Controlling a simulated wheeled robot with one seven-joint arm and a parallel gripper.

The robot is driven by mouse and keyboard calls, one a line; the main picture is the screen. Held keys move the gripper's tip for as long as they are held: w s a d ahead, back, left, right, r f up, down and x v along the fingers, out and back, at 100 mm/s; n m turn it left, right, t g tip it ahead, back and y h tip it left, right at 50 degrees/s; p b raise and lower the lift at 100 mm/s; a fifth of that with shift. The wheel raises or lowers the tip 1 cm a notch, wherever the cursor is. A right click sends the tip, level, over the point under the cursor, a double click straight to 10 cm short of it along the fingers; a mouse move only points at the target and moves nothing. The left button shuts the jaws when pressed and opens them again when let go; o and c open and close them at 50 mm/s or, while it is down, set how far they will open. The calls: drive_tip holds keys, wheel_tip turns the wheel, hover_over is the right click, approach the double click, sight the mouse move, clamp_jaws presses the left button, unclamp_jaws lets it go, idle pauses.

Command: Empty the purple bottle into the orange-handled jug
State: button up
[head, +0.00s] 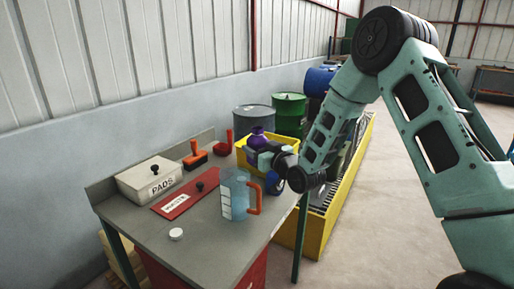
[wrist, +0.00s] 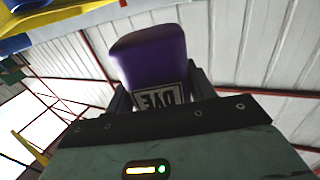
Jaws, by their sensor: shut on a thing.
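The purple bottle (head: 259,139) is held in my gripper (head: 266,157), above the far right part of the bench and behind the jug. In the wrist view the bottle (wrist: 150,57) sits between the two dark fingers, with a pale label low on it that appears upside down. Its mouth and exact tilt I cannot make out. The jug (head: 233,195) is clear bluish with pale marks and stands upright on the bench near its right edge. Its orange handle (head: 255,198) faces right. The bottle and jug look apart. The jug's contents are unclear.
On the grey bench (head: 215,250) are a PADS box (head: 150,182), a red panel (head: 186,200), orange-red tools (head: 195,155), a white disc (head: 176,234) and a yellow bin (head: 240,152). A blue object (head: 275,184) is right of the jug. The bench front is mostly clear.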

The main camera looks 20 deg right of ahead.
drive_tip(key=shift+a+b, duration=0.15)
drive_tip(key=shift+b, duration=0.3)
drive_tip(key=shift+s+a+r+n+b, duration=0.15)
drive_tip(key=shift+a+n+b, duration=0.25)
drive_tip(key=shift+n, duration=0.25)
drive_tip(key=shift+s+a+r+n+b, duration=0.1)
drive_tip(key=shift+a+n+b, duration=0.2)
drive_tip(key=shift+n+b, duration=0.3)
drive_tip(key=shift+a+n+b, duration=0.25)
drive_tip(key=shift+n+b, duration=0.2)
drive_tip(key=shift+n, duration=0.3)
drive_tip(key=shift+r+n+b, duration=0.1)
drive_tip(key=shift+n+b, duration=0.45)
drive_tip(key=shift+n, duration=0.15)
drive_tip(key=shift+w+d+n+b, duration=0.1)
drive_tip(key=shift+d+n+b, duration=0.15)
drive_tip(key=shift+n+b, duration=0.45)
drive_tip(key=shift+d+n+b, duration=0.25)
drive_tip(key=shift+n+b, duration=0.3)
drive_tip(key=shift+n, duration=0.15)
drive_tip(key=shift+d+f+n+b, duration=0.25)
drive_tip(key=shift+n+b, duration=0.8)
drive_tip(key=shift+n, duration=0.05)
drive_tip(key=shift+f+n+b, duration=0.1)
drive_tip(key=shift+n+b, duration=0.2)
drive_tip(key=shift+b, duration=0.05)
